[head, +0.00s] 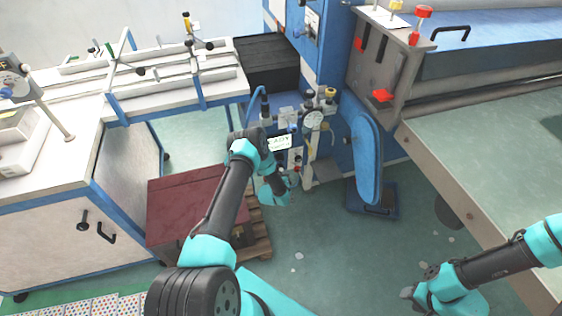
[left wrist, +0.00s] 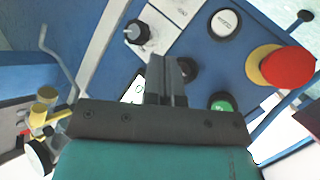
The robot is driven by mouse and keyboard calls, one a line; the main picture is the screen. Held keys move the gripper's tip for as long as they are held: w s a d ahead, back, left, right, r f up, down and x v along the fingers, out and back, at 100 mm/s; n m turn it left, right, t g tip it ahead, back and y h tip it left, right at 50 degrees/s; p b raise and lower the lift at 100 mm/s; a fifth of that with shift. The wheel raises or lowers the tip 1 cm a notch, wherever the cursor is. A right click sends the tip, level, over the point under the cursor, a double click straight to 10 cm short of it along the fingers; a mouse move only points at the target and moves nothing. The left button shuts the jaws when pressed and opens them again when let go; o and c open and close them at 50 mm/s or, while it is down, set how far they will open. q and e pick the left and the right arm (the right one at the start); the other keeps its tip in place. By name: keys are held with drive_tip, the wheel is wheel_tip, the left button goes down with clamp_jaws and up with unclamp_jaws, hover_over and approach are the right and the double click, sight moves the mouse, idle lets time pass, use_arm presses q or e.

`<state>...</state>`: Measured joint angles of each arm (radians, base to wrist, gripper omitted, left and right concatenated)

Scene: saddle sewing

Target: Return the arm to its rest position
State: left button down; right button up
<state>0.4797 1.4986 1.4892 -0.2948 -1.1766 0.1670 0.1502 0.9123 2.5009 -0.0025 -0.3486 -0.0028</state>
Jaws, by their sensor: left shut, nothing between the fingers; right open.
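My left arm rises from the bottom middle of the head view, bends at its elbow and runs down to its wrist in front of the blue machine (head: 362,150). In the left wrist view my left gripper (left wrist: 167,72) is shut, with nothing held. It points at a blue control panel (left wrist: 205,55); whether it touches the panel cannot be told. In the head view its fingers are too small to make out. My right arm comes in from the right edge, and my right gripper (head: 412,292), small at its end, is open and empty low over the floor.
The panel carries a red button (left wrist: 288,67) on yellow, a green button (left wrist: 221,102), a white button (left wrist: 225,22) and a black knob (left wrist: 138,33). A white worktable (head: 70,190) stands left, a dark red board (head: 180,205) near my left arm, a green-topped table (head: 490,160) right.

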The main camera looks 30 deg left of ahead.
idle(0.3)
use_arm(q)
drive_tip(key=s+d+r+m+g+h, duration=0.1)
drive_tip(key=s+d+r+g+h, duration=0.1)
drive_tip(key=s+d+r+g, duration=0.3)
drive_tip(key=s+d+r+m+g+h, duration=0.1)
drive_tip(key=s+d+r+g+h, duration=0.15)
drive_tip(key=s+d, duration=0.45)
drive_tip(key=s+d+r+m+g, duration=0.1)
drive_tip(key=s+d+r+g, duration=0.1)
drive_tip(key=s+r, duration=0.2)
drive_tip(key=s+d+r+m+g, duration=0.1)
drive_tip(key=s+r, duration=0.3)
drive_tip(key=s, duration=0.5)
drive_tip(key=s+d+r+g, duration=0.3)
drive_tip(key=s+d, duration=0.1)
drive_tip(key=s, duration=0.3)
drive_tip(key=shift+s+r+m+h, duration=0.25)
drive_tip(key=shift+r+m+h, duration=0.15)
drive_tip(key=shift+h, duration=0.05)
drive_tip(key=c, duration=1.8)
unclamp_jaws()
drive_tip(key=shift+c, duration=0.2)
